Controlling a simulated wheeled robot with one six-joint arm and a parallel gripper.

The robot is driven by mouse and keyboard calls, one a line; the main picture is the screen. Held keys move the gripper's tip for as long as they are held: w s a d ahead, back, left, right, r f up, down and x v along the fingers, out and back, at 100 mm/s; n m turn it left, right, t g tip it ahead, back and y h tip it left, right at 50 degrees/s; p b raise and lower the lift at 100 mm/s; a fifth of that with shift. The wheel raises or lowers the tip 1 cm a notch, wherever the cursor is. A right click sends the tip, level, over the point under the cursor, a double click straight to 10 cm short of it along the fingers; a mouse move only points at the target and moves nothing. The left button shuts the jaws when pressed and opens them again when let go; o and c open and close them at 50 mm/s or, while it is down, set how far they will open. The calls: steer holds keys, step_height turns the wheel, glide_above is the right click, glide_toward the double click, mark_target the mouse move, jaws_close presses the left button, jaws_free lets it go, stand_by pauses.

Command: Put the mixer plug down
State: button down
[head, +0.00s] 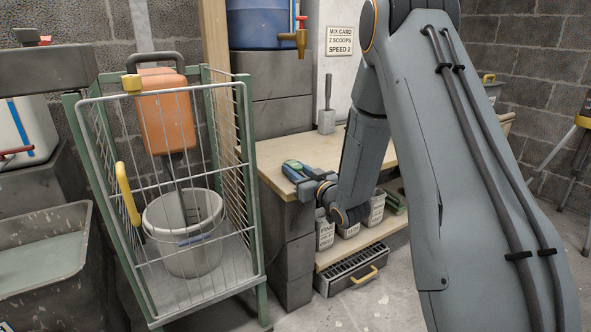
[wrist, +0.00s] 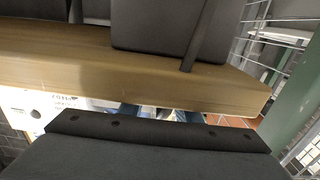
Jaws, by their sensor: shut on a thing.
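My gripper (head: 308,181) is shut on the mixer plug (head: 293,168), a small blue-green piece at its tip. In the head view it is at the front left corner of the wooden bench (head: 345,150). I cannot tell whether the plug touches the bench top. The orange mixer (head: 165,108) stands inside the wire cage (head: 120,230), its shaft down in a pale bucket (head: 160,243). In the wrist view a dark, flat part fills the bottom and the wooden bench edge (wrist: 80,75) runs across; the plug is not clearly visible there.
A blue barrel with a brass tap (head: 288,38) stands behind the bench. Labelled tubs (head: 325,235) sit on the shelf beneath. The cage's yellow handle (head: 127,193) faces forward.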

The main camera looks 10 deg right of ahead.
steer(key=shift+f, duration=0.15)
steer(key=c, duration=1.3)
jaws_free()
steer(key=shift+r, duration=0.25)
steer(key=p+v, duration=0.3)
steer(key=v, duration=0.9)
steer(key=shift+r, duration=0.35)
